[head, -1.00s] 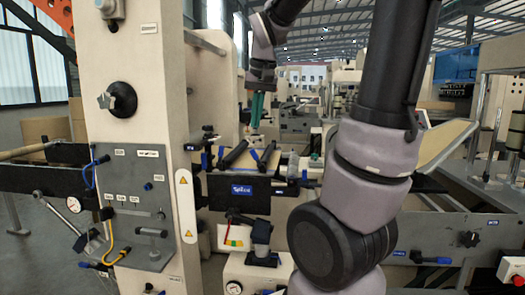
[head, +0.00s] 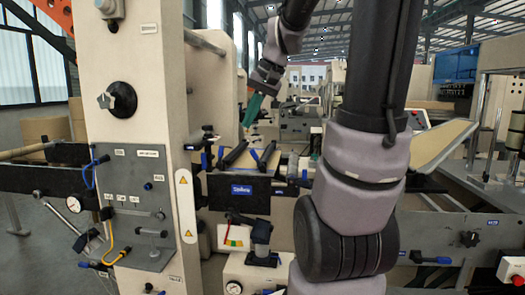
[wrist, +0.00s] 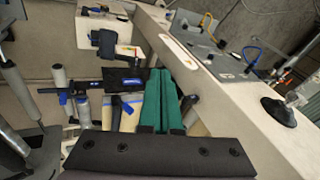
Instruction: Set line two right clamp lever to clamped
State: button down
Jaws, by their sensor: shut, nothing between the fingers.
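My gripper (head: 252,108) has green fingers, shut with nothing between them. It hangs above and behind a splice table (head: 240,205) with a blue label, apart from it. Two dark clamp bars lie on the table top, a left bar (head: 235,153) and a right bar (head: 266,155). A blue-ended lever (head: 206,160) is at the table's left side and another blue lever (head: 304,179) at its right. I cannot tell which lever belongs to line two, nor its setting. In the wrist view the closed fingers (wrist: 160,98) point down over the tan table top (wrist: 115,118).
A tall cream column (head: 150,100) with a grey valve panel (head: 140,195) stands left of the table. A tan sloped board (head: 440,145) and a grey frame are at the right. Space around the fingers looks free.

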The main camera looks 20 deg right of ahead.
jog(key=w+d+f+m+t+y, duration=0.1)
jog(key=w+d+f+y, duration=0.25)
jog(key=w+d, duration=0.65)
jog(key=w+d+f+m+t+y, duration=0.1)
jog(key=w+d+f+y, duration=0.35)
jog(key=d, duration=1.05)
jog(key=shift+h, duration=0.7)
jog(key=x, duration=0.5)
jog(key=w+x, duration=0.1)
jog(key=x, duration=0.4)
jog(key=w+d+x, duration=0.1)
jog(key=x, duration=0.4)
jog(key=shift+a, duration=0.1)
jog(key=shift+w+a+r, duration=0.1)
jog(key=shift+a, duration=0.05)
